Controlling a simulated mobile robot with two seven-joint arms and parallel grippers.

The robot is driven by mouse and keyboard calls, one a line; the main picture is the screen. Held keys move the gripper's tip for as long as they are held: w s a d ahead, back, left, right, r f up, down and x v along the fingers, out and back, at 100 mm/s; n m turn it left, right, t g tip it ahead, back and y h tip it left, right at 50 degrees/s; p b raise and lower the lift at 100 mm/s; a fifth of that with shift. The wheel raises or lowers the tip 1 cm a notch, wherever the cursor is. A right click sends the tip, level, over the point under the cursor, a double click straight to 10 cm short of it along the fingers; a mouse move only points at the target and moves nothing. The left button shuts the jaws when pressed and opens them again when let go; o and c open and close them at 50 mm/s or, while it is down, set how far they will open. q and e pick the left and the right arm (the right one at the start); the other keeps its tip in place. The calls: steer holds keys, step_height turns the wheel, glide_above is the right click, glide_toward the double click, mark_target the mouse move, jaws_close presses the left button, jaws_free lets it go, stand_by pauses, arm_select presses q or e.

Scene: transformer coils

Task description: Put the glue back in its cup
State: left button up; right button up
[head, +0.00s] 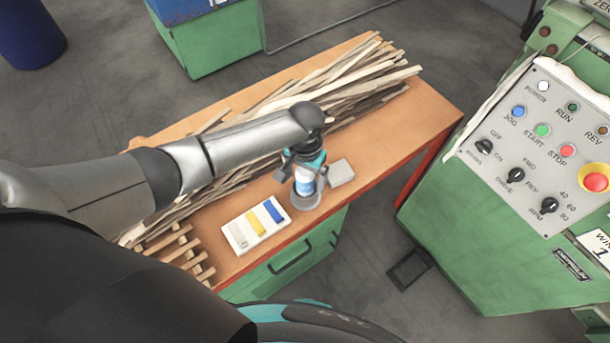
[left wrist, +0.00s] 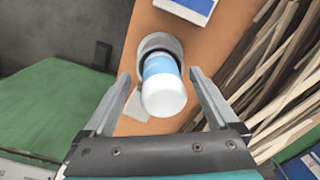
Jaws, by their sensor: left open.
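The glue (head: 305,187) is a white bottle with a blue label. It stands in a round grey cup (head: 306,203) near the front edge of the orange table. My left gripper (head: 303,179) is over it, pointing down, with its fingers on either side of the bottle. In the left wrist view the glue (left wrist: 163,88) is between the open fingers (left wrist: 160,74), with visible gaps on both sides. The cup's grey rim (left wrist: 158,40) shows around the bottle's lower end. The bottle's base is hidden inside the cup. My right gripper is not in view.
A white tray (head: 237,236) with blue, yellow and pale blocks lies left of the cup. A small grey block (head: 341,173) lies just right of it. Long wooden strips (head: 345,85) cover the table's back. A green control panel (head: 530,200) stands at the right.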

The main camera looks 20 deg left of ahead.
arm_select(q)
steer(key=shift+r, duration=0.1)
step_height(320, 180, up, 15)
steer(key=p, duration=0.2)
steer(key=shift+p, duration=0.35)
steer(key=shift+s, duration=0.1)
stand_by(0.9)
